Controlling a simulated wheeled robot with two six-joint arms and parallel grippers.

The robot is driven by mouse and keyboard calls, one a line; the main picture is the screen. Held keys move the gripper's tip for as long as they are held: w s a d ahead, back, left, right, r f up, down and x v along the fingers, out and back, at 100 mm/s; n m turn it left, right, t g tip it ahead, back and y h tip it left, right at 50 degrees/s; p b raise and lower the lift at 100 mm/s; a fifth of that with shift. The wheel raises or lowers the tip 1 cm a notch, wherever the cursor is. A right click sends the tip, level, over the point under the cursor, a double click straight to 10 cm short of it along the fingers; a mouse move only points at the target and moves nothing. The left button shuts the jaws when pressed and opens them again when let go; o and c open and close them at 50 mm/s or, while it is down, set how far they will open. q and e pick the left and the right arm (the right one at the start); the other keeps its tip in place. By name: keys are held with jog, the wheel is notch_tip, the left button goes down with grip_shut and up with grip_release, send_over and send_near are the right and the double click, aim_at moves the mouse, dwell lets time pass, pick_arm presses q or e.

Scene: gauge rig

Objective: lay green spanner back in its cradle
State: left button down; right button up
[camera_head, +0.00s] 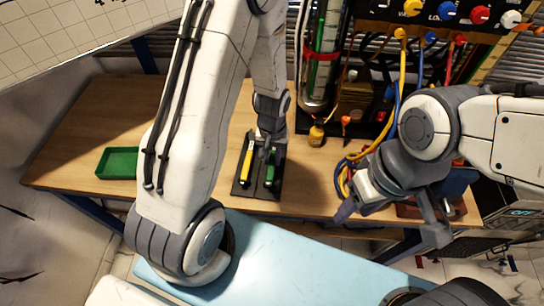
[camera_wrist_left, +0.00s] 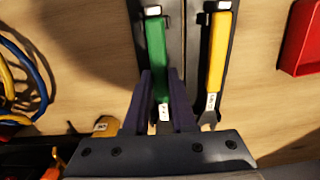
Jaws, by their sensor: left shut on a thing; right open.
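The green spanner (camera_head: 270,174) is at the right side of the black cradle (camera_head: 236,190), lined up along it. It also shows in the left wrist view (camera_wrist_left: 156,55), where its handle lies along the left channel of the cradle (camera_wrist_left: 181,60). My left gripper (camera_head: 267,152) is shut on the green spanner near one end, with a finger on each side in the wrist view (camera_wrist_left: 161,80). I cannot tell whether the spanner touches the cradle floor. My right gripper (camera_head: 397,218) is open and empty over the table's right front.
A yellow spanner (camera_head: 246,163) lies in the cradle beside the green one. A green tray (camera_head: 118,162) stands at the left and a yellow-capped item (camera_head: 316,135) near the back. Blue and yellow cables (camera_head: 345,175) coil at the right. The table between tray and cradle is partly hidden by my arm.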

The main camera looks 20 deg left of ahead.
pick_arm(q)
jog(key=shift+f+b, duration=0.55)
jog(key=shift+f, duration=0.2)
jog(key=c, duration=0.7)
grip_release()
jog(key=shift+o, duration=0.2)
jog(key=shift+r, duration=0.1)
notch_tip(320, 180, up, 10)
jog(key=shift+r, duration=0.15)
